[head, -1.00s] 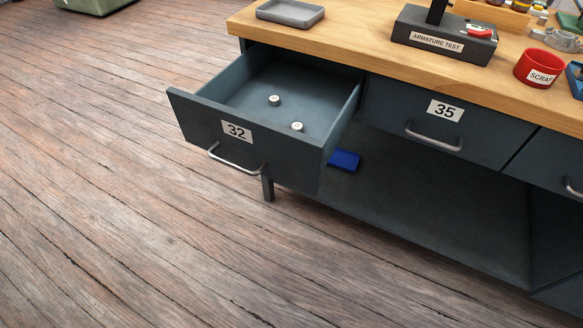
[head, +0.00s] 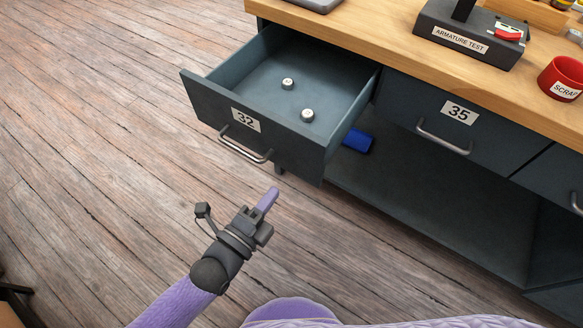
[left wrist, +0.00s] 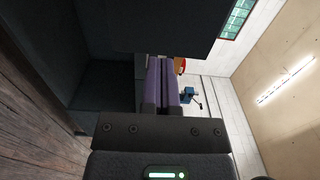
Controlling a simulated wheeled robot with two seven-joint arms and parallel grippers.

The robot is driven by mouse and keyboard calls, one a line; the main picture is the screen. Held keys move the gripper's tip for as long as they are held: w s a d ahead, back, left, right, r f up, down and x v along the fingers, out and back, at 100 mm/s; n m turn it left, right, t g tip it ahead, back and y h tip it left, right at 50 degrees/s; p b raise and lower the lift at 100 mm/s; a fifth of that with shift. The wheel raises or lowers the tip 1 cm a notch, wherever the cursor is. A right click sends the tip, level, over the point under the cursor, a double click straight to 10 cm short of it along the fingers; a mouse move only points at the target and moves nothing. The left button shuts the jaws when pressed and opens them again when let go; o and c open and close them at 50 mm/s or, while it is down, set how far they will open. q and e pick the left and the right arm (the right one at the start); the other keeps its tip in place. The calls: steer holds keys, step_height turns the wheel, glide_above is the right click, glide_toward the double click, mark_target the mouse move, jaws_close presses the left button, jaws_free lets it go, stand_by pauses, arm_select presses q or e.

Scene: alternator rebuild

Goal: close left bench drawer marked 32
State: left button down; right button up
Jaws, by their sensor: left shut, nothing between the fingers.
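The left bench drawer marked 32 (head: 285,150) is pulled well out of the bench in the head view. Its front carries a metal bar handle (head: 243,148) below the label. Two small round pale-topped parts (head: 288,84) lie inside it. My left gripper (head: 270,198) is in front of and below the drawer front, apart from it, over the floor. Its purple fingers are together and empty. In the left wrist view the shut fingers (left wrist: 162,82) point away from the camera, and a dark panel fills the top. My right gripper is not in view.
The closed drawer marked 35 (head: 430,110) is to the right. The wooden bench top (head: 375,42) carries the armature test stand (head: 465,38) and a red scrap cup (head: 562,78). A blue object (head: 357,141) is on the lower shelf. Floor left of the drawer is clear.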

mark_target(299, 161)
arm_select(q)
steer(key=b+x, duration=0.2)
steer(key=x, duration=0.4)
steer(key=shift+w+d+f, duration=0.15)
steer(key=shift+w+d, duration=0.3)
steer(key=shift+w, duration=0.15)
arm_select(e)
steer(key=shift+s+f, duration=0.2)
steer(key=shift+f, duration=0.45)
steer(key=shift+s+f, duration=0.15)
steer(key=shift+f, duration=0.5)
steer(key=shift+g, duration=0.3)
